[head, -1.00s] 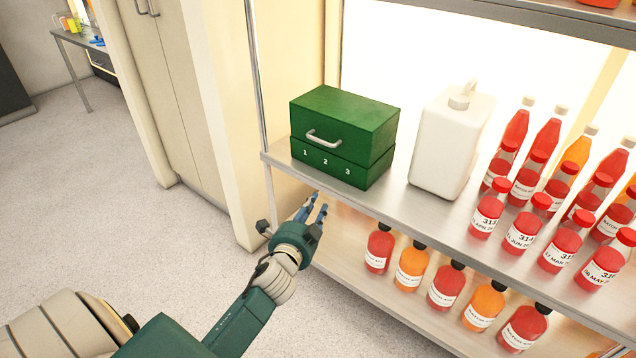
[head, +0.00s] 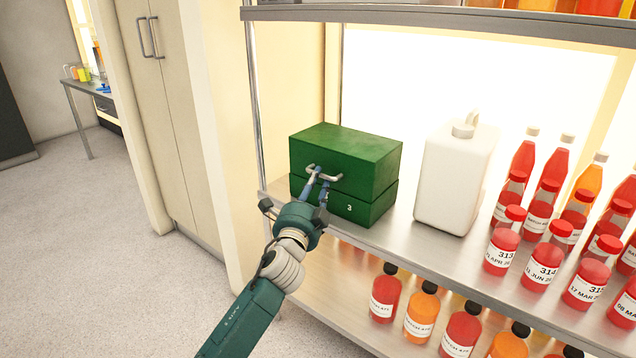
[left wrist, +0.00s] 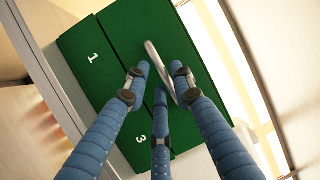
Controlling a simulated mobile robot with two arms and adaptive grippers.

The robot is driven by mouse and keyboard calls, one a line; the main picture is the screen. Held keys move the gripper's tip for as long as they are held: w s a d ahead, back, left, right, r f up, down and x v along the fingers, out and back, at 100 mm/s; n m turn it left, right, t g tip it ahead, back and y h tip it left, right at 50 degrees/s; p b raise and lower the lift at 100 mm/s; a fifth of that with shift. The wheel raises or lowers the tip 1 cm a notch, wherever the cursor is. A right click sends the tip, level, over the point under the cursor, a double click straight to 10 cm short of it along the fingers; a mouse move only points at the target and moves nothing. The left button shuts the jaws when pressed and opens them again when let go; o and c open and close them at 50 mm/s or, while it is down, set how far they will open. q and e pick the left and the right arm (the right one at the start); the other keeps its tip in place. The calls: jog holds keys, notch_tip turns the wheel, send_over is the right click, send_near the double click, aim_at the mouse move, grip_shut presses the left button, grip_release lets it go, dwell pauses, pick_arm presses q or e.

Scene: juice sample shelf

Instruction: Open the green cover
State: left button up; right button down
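The green cover (head: 350,150) is the upper part of a green box on the shelf's middle level. It sits flush on the numbered green base (head: 372,208), with a thin seam between them. A grey handle (head: 334,178) is on its front. My left gripper (head: 319,178) is at the handle, its blue fingers in front of the box and hiding some numbers. In the left wrist view the fingers (left wrist: 160,80) are spread apart, with the handle (left wrist: 155,62) running between their tips. Firm contact cannot be made out. My right gripper is out of view.
A white jug (head: 455,180) stands right of the box, with several red and orange bottles (head: 502,245) further right. A metal shelf post (head: 254,100) rises at the left. More bottles (head: 385,292) stand on the level below.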

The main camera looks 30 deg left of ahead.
pick_arm(q)
jog(key=shift+w+a+r, duration=0.1)
jog(key=shift+w+a, duration=0.1)
jog(key=shift+w, duration=0.35)
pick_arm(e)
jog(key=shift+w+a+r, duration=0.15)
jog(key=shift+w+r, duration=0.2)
pick_arm(q)
grip_shut()
jog(key=shift+r, duration=0.1)
